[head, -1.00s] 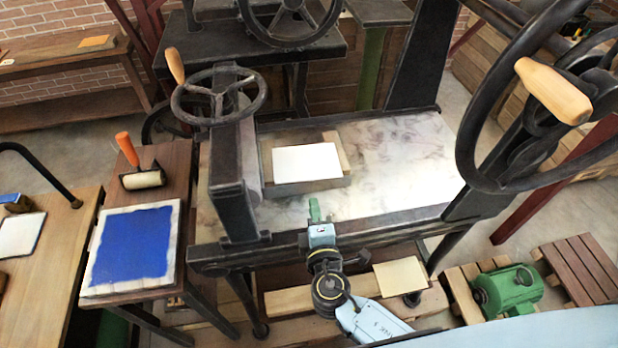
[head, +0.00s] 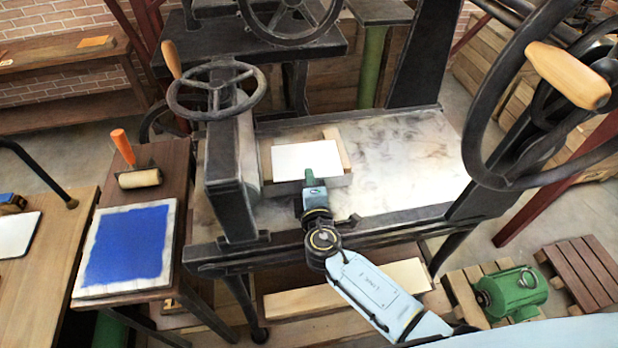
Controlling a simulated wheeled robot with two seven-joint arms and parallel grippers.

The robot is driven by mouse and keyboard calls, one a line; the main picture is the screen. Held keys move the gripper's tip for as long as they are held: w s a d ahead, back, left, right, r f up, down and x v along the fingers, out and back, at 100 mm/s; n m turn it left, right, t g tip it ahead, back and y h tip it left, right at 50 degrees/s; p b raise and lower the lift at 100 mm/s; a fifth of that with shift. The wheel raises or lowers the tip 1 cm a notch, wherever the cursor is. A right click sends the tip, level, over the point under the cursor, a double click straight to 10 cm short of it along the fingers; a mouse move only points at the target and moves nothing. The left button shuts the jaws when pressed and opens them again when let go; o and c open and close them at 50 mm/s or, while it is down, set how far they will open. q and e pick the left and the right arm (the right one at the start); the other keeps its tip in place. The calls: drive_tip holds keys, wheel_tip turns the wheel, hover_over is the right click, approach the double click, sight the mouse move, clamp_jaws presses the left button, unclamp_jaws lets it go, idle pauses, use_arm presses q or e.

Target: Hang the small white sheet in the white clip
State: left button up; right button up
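A small white sheet (head: 300,157) lies flat on a low block on the bed of the press. My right gripper (head: 310,175) has its green fingers at the sheet's near edge. The fingers overlap that edge in the picture, and I cannot tell whether they touch it or whether they are open or shut. My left gripper is not in view. I cannot make out a white clip anywhere.
The press bed (head: 410,165) is clear to the right of the block. A black handwheel (head: 216,112) stands at its left, and a large wheel with a wooden handle (head: 568,75) at its right. A blue-inked slab (head: 128,245) and a roller (head: 139,178) lie on the left table.

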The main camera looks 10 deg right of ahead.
drive_tip(key=shift+c, duration=0.5)
clamp_jaws()
wheel_tip(320, 180, up, 3)
drive_tip(key=shift+p, duration=1.1)
drive_tip(key=s+a+r, duration=0.1)
drive_tip(key=s+r, duration=0.2)
drive_tip(key=s, duration=1.9)
drive_tip(key=shift+a, duration=0.2)
